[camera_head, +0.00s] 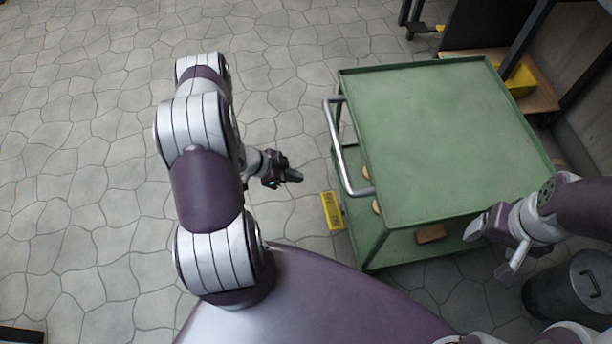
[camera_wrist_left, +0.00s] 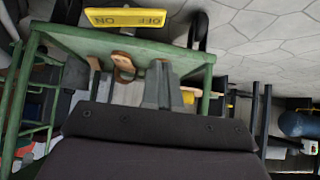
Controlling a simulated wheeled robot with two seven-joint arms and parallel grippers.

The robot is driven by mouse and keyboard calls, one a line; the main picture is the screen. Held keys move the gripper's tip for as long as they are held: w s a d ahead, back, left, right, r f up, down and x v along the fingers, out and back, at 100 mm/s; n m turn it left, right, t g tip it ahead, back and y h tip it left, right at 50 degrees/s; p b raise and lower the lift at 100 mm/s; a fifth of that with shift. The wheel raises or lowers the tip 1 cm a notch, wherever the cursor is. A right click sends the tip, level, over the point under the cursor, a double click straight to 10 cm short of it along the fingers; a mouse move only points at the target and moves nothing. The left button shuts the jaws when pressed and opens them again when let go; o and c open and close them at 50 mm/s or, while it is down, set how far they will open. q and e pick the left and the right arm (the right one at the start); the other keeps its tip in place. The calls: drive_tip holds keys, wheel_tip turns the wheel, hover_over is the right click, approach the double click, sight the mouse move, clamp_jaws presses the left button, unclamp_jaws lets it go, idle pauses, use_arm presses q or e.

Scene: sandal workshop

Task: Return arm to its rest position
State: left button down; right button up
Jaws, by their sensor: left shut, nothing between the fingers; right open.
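My left gripper (camera_head: 296,176) hangs over the tiled floor, left of the green trolley and apart from it. Its fingers also show in the left wrist view (camera_wrist_left: 162,88); they are closed together with nothing between them. My right gripper (camera_head: 489,250) is open and empty near the trolley's front right corner, with its fingers spread. Whether it touches the trolley edge I cannot tell.
The green trolley (camera_head: 450,130) has a bare top and a metal handle (camera_head: 347,148) facing my left gripper. Brown pieces (camera_head: 430,233) lie on its lower shelf. A yellow OFF/ON plate (camera_head: 332,211) is beside it. A grey bin (camera_head: 570,290) stands at right.

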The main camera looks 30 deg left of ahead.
use_arm(q)
drive_tip(key=shift+s+a+r, duration=0.2)
drive_tip(key=shift+a+r, duration=0.15)
idle(0.3)
